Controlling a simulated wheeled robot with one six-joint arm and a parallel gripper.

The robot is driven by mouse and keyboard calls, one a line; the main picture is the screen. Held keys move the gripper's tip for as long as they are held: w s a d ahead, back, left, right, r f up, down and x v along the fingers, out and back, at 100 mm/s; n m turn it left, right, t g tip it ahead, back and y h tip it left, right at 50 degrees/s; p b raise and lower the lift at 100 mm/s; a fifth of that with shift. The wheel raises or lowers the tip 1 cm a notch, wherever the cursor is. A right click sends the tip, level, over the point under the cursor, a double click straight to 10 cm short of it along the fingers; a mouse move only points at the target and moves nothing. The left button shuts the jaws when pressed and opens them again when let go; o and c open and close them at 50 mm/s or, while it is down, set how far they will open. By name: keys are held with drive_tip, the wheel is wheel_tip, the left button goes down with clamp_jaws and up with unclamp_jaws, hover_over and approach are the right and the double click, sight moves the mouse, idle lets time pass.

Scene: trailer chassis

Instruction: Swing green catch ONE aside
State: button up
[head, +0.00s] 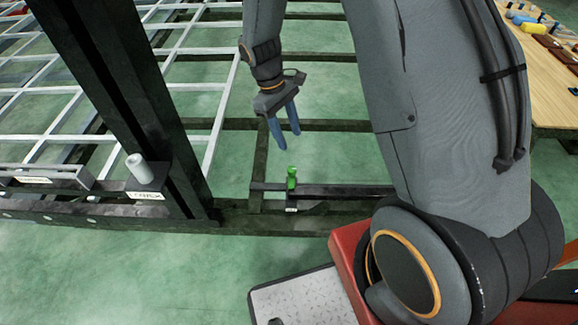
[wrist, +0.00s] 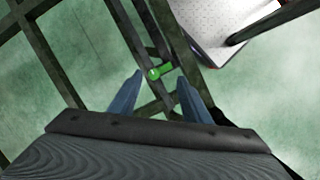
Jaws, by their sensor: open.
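The green catch (head: 291,178) stands upright on a dark rail of the chassis, above a small white label (head: 291,210) too small to read. In the wrist view the green catch (wrist: 159,71) shows ahead of the fingertips, roughly between them. My gripper (head: 285,137) is open and empty, pointing down above the catch and apart from it. Its two blue fingers also show in the wrist view (wrist: 160,84), one on each side.
A dark post (head: 125,100) and a white metal grid (head: 205,60) stand to the left. A grey cylinder (head: 139,168) sits on a labelled bracket. A wooden table (head: 550,95) with coloured items is at the far right.

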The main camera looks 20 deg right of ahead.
sight(292, 169)
drive_tip(key=shift+w+d+f+n+h, duration=0.2)
drive_tip(key=shift+f+n, duration=0.25)
drive_tip(key=shift+f, duration=2.35)
drive_tip(key=shift+w+d+f+n+h, duration=0.15)
drive_tip(key=shift+w+f+n+h, duration=0.2)
drive_tip(key=shift+f, duration=2.4)
drive_tip(key=shift+w+d+f+n+h, duration=0.15)
drive_tip(key=shift+f+n, duration=0.35)
drive_tip(key=shift+f, duration=2.3)
drive_tip(key=c, duration=1)
drive_tip(key=shift+g, duration=0.3)
